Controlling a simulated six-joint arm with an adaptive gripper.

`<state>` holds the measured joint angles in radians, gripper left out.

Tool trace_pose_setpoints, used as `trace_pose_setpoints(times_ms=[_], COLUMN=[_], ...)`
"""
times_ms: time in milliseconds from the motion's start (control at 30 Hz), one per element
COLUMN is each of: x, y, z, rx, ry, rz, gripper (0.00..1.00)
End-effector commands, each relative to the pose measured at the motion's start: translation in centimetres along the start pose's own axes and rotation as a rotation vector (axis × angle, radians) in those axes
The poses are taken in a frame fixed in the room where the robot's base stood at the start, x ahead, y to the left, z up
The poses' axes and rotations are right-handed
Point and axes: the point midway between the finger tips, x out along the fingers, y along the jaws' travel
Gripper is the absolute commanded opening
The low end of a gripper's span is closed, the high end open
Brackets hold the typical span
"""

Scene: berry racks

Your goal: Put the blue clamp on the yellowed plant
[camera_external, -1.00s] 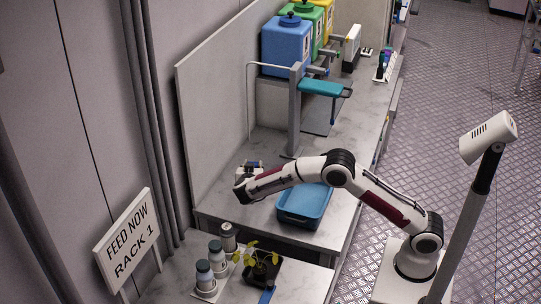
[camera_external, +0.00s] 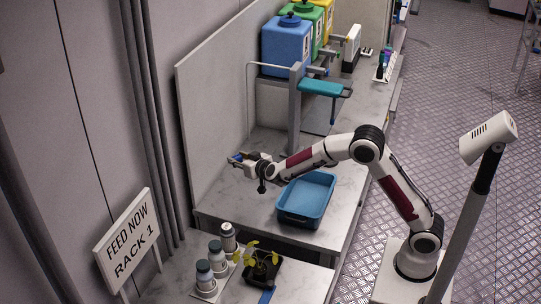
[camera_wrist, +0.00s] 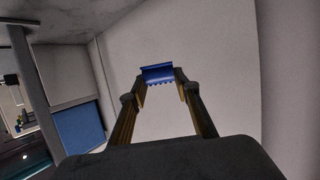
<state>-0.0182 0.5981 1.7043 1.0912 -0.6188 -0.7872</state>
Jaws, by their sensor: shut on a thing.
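My gripper (camera_external: 239,160) is shut on the blue clamp (camera_wrist: 157,73), which sits between its fingertips with a toothed lower edge in the wrist view. In the external view the clamp is a small blue spot at the gripper's end, held up near the back wall panel. The yellowed plant (camera_external: 259,254), with yellow-green leaves, stands in a dark pot on the front bench, below and apart from my gripper. A second small blue item (camera_external: 267,296) lies in front of the pot.
A blue tray (camera_external: 283,219) stands between my arm and the plant. Several bottles (camera_external: 204,275) stand in a white holder left of the plant. A sign (camera_external: 129,242) stands at the left. A grey stand with a teal arm (camera_external: 320,88) rises behind.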

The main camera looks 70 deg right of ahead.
Motion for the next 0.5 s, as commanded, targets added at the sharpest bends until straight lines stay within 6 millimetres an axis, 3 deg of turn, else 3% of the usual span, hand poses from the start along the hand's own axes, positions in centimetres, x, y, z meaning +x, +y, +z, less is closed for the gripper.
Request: trace_pose_setpoints(times_ms=[500], x=[-2.1], y=[-0.5], z=[1.8], rx=[-0.061], ry=[0.0], rz=[-0.163], gripper=[0.21])
